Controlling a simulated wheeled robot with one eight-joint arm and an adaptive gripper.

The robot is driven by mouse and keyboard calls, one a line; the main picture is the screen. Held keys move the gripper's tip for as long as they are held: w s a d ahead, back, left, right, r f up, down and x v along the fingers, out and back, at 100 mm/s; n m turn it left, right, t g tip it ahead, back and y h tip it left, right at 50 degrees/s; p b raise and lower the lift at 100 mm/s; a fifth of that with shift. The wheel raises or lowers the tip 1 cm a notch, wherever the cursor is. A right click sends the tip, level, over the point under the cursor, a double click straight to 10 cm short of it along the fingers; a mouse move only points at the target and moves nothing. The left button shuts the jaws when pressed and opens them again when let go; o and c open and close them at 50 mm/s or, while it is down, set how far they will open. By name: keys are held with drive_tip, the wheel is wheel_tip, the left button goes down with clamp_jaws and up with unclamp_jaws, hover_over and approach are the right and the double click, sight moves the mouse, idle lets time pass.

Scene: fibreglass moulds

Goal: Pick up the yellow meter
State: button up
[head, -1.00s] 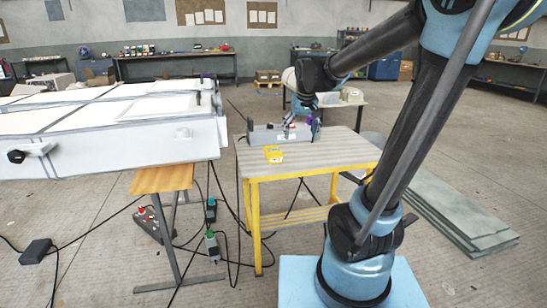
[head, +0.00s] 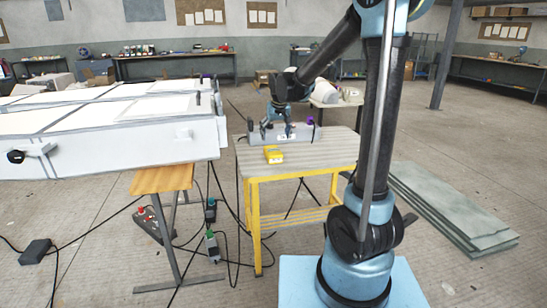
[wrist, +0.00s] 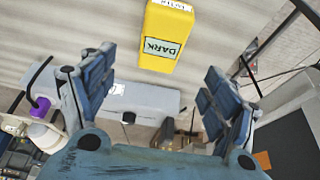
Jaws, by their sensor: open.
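The yellow meter (head: 273,155) lies near the left front of the table with the yellow frame (head: 300,160). In the wrist view the meter (wrist: 167,35) shows at the top centre, with a small display reading "DARK". My gripper (head: 276,132) is above the table, just behind the meter. In the wrist view its two blue fingers (wrist: 155,95) stand wide apart with nothing between them. The meter lies beyond the fingertips, not touched by them.
A grey box (head: 304,132) stands on the table behind the meter, under my gripper; it also shows in the wrist view (wrist: 145,102). A purple item (wrist: 40,106) is beside it. A large white mould (head: 110,142) stands left of the table. The table's front right is clear.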

sight(273, 150)
drive_tip(key=shift+x, duration=5.65)
drive_tip(key=shift+s, duration=0.1)
drive_tip(key=shift+c, duration=0.6)
drive_tip(key=c, duration=1.1)
